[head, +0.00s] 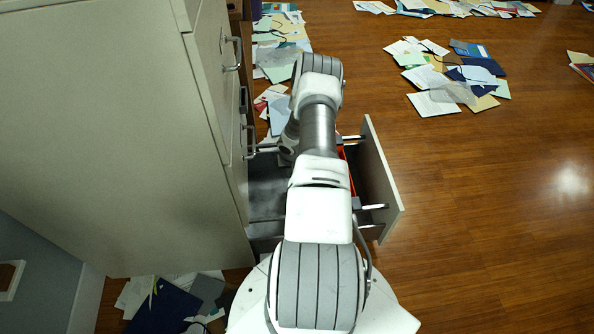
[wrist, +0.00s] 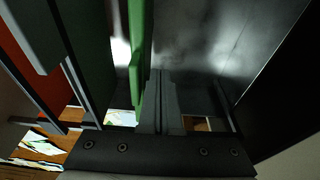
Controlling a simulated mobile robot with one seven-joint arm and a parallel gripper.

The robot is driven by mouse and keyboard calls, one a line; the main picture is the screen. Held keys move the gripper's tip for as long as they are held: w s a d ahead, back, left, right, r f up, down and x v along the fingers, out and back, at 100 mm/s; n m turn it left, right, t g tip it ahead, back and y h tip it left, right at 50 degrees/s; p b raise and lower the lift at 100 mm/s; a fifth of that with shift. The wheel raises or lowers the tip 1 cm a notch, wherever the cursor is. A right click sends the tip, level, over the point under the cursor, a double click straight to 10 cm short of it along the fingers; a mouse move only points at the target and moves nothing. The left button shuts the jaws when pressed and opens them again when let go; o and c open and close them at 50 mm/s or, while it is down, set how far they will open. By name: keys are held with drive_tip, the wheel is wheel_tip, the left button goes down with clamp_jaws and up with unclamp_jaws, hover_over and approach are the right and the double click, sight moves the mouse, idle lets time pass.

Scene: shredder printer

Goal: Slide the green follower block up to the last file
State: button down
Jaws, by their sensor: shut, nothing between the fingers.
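In the wrist view, a narrow green upright piece (wrist: 140,45) stands just left of my gripper. I cannot tell whether both belong to the follower block. A red file (wrist: 18,75) and grey-green hanging files (wrist: 35,35) are at the far left. My gripper (wrist: 161,75) is shut and empty, down inside the drawer. Its fingers are very close to the narrow green piece; contact is unclear. In the head view my arm hides the gripper and the block; only a red sliver (head: 350,182) shows.
The open drawer's front panel (head: 383,180) stands right of my arm, and the filing cabinet (head: 120,130) is on the left. The bare metal drawer floor (wrist: 205,60) lies right of my fingers. Papers (head: 450,80) litter the wooden floor.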

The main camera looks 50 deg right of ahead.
drive_tip(key=shift+s+d, duration=0.25)
drive_tip(key=shift+d, duration=0.05)
drive_tip(key=shift+s+d, duration=1)
drive_tip(key=shift+d, duration=0.15)
drive_tip(key=shift+s+d, duration=0.85)
drive_tip(key=shift+d, duration=0.2)
drive_tip(key=shift+w+a, duration=0.4)
drive_tip(key=shift+a, duration=0.1)
wheel_tip(320, 180, up, 9)
drive_tip(key=p, duration=0.6)
idle(0.7)
